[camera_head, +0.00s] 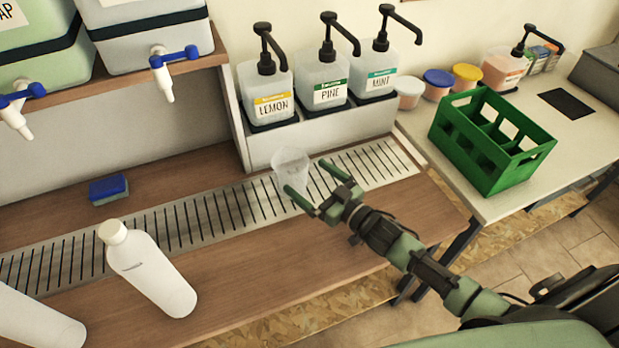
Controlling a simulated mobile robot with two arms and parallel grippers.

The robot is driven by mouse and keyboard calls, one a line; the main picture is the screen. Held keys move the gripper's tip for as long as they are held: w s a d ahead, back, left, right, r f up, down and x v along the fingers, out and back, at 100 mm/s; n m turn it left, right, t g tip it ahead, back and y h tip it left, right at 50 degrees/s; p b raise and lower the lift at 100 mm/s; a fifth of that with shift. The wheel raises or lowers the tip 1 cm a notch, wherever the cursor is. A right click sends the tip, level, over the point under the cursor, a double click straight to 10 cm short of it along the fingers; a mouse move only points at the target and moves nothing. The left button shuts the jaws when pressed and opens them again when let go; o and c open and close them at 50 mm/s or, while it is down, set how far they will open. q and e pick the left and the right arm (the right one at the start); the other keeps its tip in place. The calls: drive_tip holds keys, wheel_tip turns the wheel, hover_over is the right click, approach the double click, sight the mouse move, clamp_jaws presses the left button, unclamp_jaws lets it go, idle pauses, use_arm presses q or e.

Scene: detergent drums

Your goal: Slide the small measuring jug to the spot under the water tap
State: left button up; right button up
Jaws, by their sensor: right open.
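The small measuring jug (290,165) is a clear, translucent cup standing upright on the slatted drain strip (215,207), in front of the lemon and pine pump bottles. My right gripper (306,177) is open, its green fingers pointing at the jug from the lower right. One fingertip overlaps the jug's lower part in the picture; I cannot tell if they touch. A blue-handled tap (172,68) hangs from the grey drum at upper left, left of the jug. Another blue tap (16,108) is on the green drum at the left edge, whose label ends in "AP". The grey drum's label is cut off.
A white capped bottle (150,268) stands in front of the strip, with another bottle (35,322) at lower left. A blue sponge (108,189) lies behind the strip. A green crate (492,140) stands on the right table. The strip left of the jug is clear.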

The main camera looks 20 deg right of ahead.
sight(279, 156)
drive_tip(key=x, duration=0.6)
drive_tip(key=shift+w+a, duration=0.1)
drive_tip(key=shift+w, duration=0.1)
